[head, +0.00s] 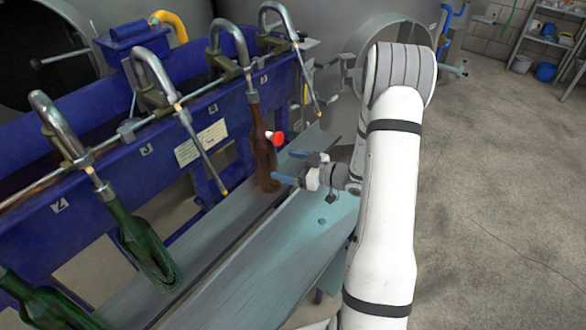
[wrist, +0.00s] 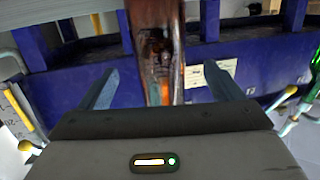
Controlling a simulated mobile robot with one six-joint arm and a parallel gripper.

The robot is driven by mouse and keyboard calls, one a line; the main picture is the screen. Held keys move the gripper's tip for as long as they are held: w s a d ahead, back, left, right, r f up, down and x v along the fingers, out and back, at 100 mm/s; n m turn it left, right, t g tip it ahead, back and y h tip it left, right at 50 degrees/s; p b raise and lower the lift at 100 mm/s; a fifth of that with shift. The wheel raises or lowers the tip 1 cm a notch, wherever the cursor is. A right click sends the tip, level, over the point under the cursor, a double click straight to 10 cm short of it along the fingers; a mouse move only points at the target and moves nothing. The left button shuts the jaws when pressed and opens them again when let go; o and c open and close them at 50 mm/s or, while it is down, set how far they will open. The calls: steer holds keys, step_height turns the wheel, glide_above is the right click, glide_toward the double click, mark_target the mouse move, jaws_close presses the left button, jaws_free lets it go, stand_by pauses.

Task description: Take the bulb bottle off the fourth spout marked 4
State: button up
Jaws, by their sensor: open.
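A brown bottle (head: 264,160) hangs near upright under one bent metal spout (head: 230,40), its base close to the grey-blue bench. I take it for the bulb bottle; the number plate by its spout is too small to read surely. My gripper (head: 288,166) is open, level with the bottle's lower body and just to its right. In the wrist view the brown bottle (wrist: 158,50) stands in line with the gap between my two blue fingers. Whether the fingers reach beside the glass cannot be told.
A green bottle (head: 140,245) hangs on another spout to the left, with another green bottle (head: 40,305) nearer. An empty spout (head: 150,75) with a slanting rod lies between. A red knob (head: 277,139) is close right of the brown bottle. The bench (head: 250,275) in front is clear.

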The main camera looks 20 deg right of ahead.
mark_target(276, 162)
steer(key=shift+x, duration=2.2)
steer(key=shift+b+x, duration=0.6)
steer(key=shift+x, duration=1.1)
jaws_close()
steer(key=shift+r, duration=0.15)
